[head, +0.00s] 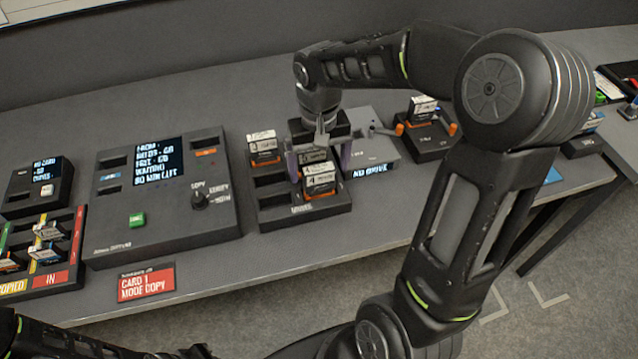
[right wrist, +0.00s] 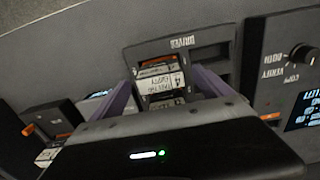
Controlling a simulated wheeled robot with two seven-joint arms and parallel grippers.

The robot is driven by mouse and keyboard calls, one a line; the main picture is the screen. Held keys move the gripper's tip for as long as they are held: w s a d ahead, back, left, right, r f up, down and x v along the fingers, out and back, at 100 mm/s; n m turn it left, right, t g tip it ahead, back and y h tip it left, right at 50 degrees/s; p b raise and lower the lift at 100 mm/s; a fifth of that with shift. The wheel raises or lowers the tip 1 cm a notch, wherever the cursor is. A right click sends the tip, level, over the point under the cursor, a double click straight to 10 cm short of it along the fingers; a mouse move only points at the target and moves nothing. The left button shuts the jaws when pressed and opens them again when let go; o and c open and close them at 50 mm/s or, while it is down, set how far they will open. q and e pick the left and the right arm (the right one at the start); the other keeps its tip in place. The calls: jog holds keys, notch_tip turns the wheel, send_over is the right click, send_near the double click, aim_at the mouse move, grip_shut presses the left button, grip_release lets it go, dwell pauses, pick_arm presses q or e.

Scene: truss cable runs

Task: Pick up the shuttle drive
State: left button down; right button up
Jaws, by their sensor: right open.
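A small drive with a white label and an orange base (head: 319,178) stands in the front right slot of a black tray (head: 318,210). Its label shows upside down in the right wrist view (right wrist: 160,80) and I cannot read it surely. A second similar drive (head: 262,146) stands in the back left slot. I cannot tell for certain which is the shuttle drive. My right gripper (head: 319,170) is open over the tray, its purple fingers on either side of the front drive. The fingers also flank it in the right wrist view (right wrist: 161,78). Contact cannot be told. My left gripper is not in view.
Left of the tray stands a copier console (head: 165,225) with a screen, green button and knob. A grey box (head: 372,150) and a black holder with orange knobs (head: 432,143) stand to the right. A coloured rack (head: 40,250) is at far left.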

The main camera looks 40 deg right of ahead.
aim_at(319, 181)
jog(key=shift+f+p, duration=0.55)
jog(key=shift+f, duration=2.05)
jog(key=c, duration=1.8)
